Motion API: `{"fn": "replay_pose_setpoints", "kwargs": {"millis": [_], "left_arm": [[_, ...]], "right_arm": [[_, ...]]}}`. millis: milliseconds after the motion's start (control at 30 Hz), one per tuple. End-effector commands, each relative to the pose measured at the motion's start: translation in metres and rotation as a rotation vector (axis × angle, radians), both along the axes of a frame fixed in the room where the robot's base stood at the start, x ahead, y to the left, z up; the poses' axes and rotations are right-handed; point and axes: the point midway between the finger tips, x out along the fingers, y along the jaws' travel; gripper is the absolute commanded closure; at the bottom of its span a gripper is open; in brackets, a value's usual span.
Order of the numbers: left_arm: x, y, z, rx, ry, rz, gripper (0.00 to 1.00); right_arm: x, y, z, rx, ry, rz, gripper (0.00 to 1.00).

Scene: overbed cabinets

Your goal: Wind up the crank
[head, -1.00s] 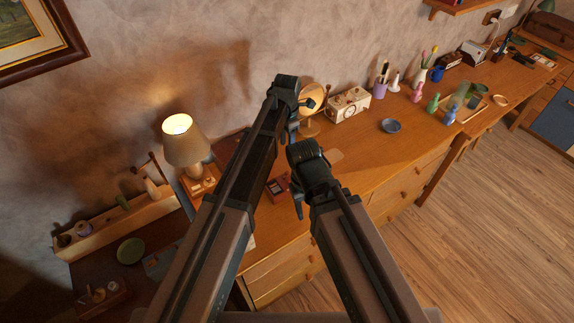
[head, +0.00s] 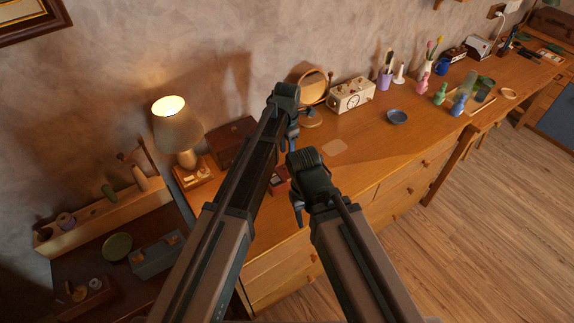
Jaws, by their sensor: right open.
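I cannot clearly make out a crank in the head view. A dark brown wooden box (head: 229,141) sits on the dresser right of the lamp, partly behind my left arm. A small reddish box (head: 280,181) shows between my two arms, mostly covered by them. My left gripper (head: 293,141) hangs over the dresser in front of the round mirror; its jaws are too small and dark to read. My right gripper (head: 298,213) is open and points down over the front of the dresser, with nothing seen in it.
A lit lamp (head: 178,131), round mirror (head: 313,86), cream clock radio (head: 351,95) and blue bowl (head: 397,117) stand on the dresser (head: 375,155). A lower dark surface at left holds a green plate (head: 117,246). Dresser top right of my arms is mostly clear.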

Motion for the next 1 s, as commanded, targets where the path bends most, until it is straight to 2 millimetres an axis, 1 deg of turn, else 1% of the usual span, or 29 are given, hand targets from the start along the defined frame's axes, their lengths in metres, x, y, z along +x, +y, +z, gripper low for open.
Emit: {"fn": "replay_pose_setpoints", "kwargs": {"millis": [33, 200, 333, 600, 867, 900, 1000], "left_arm": [[0.0, 0.0, -0.015, 0.0, 0.0, 0.0, 0.51], [0.0, 0.0, -0.032, 0.0, 0.0, 0.0, 0.51], [0.0, 0.0, -0.036, 0.0, 0.0, 0.0, 0.51], [0.0, 0.0, -0.035, 0.0, 0.0, 0.0, 0.51], [0.0, 0.0, -0.035, 0.0, 0.0, 0.0, 0.97], [0.0, 0.0, -0.035, 0.0, 0.0, 0.0, 1.0], [0.0, 0.0, -0.035, 0.0, 0.0, 0.0, 1.0]], "right_arm": [[0.0, 0.0, -0.015, 0.0, 0.0, 0.0, 0.5], [0.0, 0.0, -0.032, 0.0, 0.0, 0.0, 0.5], [0.0, 0.0, -0.036, 0.0, 0.0, 0.0, 0.5], [0.0, 0.0, -0.035, 0.0, 0.0, 0.0, 0.5], [0.0, 0.0, -0.035, 0.0, 0.0, 0.0, 0.5], [0.0, 0.0, -0.035, 0.0, 0.0, 0.0, 0.5], [0.0, 0.0, -0.035, 0.0, 0.0, 0.0, 0.5]]}}
